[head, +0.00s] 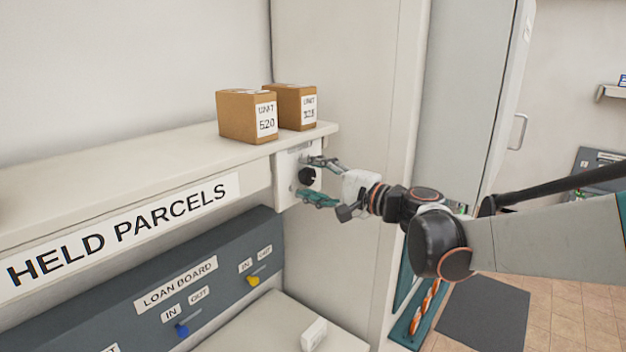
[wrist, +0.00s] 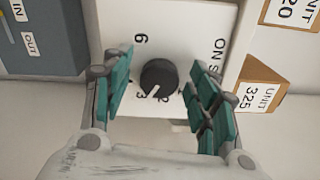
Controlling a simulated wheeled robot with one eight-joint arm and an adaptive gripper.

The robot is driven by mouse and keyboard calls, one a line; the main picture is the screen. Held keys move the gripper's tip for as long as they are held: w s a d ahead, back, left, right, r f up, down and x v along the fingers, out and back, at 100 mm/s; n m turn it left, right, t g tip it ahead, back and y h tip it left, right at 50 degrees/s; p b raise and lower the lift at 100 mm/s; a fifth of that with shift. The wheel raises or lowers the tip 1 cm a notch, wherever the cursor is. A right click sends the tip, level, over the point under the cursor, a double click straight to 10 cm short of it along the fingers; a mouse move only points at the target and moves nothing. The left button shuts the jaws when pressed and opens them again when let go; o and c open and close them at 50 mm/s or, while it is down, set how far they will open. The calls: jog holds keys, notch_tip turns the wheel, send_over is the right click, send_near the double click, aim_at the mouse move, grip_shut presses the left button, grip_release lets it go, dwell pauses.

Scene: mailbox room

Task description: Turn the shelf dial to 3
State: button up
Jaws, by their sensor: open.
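The shelf dial is a round black knob (head: 307,176) on a white plate (head: 288,185) at the end of the held-parcels shelf. In the wrist view the knob (wrist: 158,78) sits between my fingers, with printed numbers around it, including 6, 3 and 2. Its white pointer mark slants to the lower left, between the 2 and the 3 and close to the 3. My gripper (head: 311,181) is open, its teal finger pads (wrist: 162,72) on either side of the knob with visible gaps. The pads appear apart from the knob. Part of the label is hidden by a finger.
Two brown parcels, unit 520 (head: 247,116) and another (head: 296,107), which reads unit 325 in the wrist view (wrist: 260,84), stand on the shelf (head: 150,150) above the dial. A tall grey cabinet (head: 465,100) stands right.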

jog(key=v, duration=1.2)
